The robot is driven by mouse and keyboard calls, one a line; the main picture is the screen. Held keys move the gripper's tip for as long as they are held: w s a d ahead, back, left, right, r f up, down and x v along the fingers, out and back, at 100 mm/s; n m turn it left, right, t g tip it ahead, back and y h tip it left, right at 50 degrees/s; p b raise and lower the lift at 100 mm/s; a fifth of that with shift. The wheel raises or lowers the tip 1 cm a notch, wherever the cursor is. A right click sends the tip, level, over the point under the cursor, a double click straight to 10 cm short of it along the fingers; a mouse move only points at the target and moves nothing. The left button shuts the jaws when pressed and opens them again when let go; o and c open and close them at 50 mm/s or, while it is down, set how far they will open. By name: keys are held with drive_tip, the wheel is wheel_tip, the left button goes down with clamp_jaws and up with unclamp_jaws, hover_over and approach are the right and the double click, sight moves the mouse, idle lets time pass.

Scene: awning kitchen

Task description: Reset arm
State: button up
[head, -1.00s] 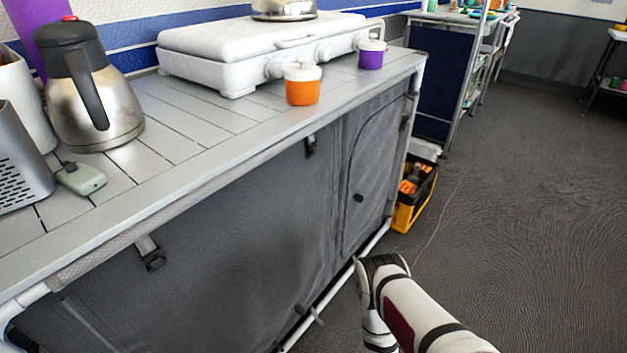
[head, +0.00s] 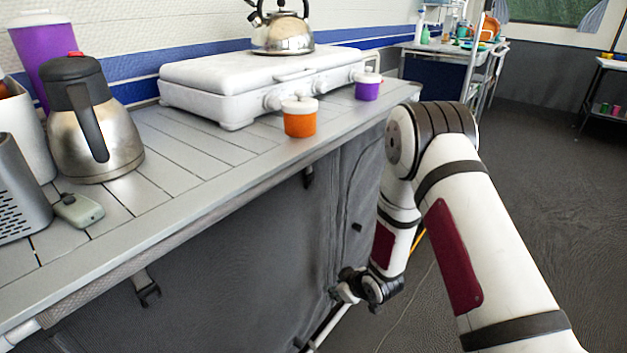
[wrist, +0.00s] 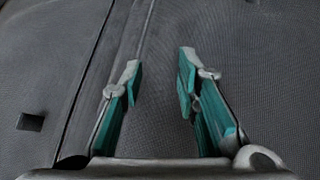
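My gripper (wrist: 160,82) is open and empty in the wrist view. Its two teal-padded fingers stand apart, with only dark grey fabric between and beyond them. In the head view my white arm comes up from the lower right, bends at a dark elbow, and hangs down in front of the cabinet. The gripper end there is low, beside the cabinet's fabric front (head: 240,250) and below the counter edge. Its fingers are too small to make out in the head view.
The counter (head: 150,225) holds a steel jug (head: 90,130), a white stove (head: 250,85) with a kettle (head: 285,35), an orange jar (head: 300,122), a purple jar (head: 367,88) and a small grey device (head: 79,210). The floor (head: 540,180) at right is open.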

drive_tip(key=d+r+m+h, duration=0.15)
drive_tip(key=d+r, duration=0.25)
drive_tip(key=r, duration=0.7)
drive_tip(key=s+d+r+m+g+h, duration=0.1)
drive_tip(key=s+d+r+m+h, duration=0.1)
drive_tip(key=s+d+r, duration=0.45)
drive_tip(key=s+d+r+m+g+h, duration=0.1)
drive_tip(key=s+r+m, duration=0.15)
drive_tip(key=r, duration=0.75)
drive_tip(key=s+r+m+g, duration=0.1)
drive_tip(key=s+r, duration=0.3)
drive_tip(key=s, duration=0.8)
drive_tip(key=s+r+m+g, duration=0.2)
drive_tip(key=s+r, duration=0.3)
drive_tip(key=s, duration=0.6)
drive_tip(key=s+r+m+g, duration=0.1)
drive_tip(key=s+r, duration=0.3)
drive_tip(key=s, duration=0.8)
wheel_tip(320, 180, up, 37)
drive_tip(key=t+p, duration=0.3)
drive_tip(key=p, duration=3.2)
drive_tip(key=shift+w+d+n+t, duration=0.25)
drive_tip(key=shift+d+n+t, duration=0.05)
drive_tip(key=shift+d, duration=0.15)
drive_tip(key=shift+f+y, duration=0.1)
drive_tip(key=shift+y, duration=0.15)
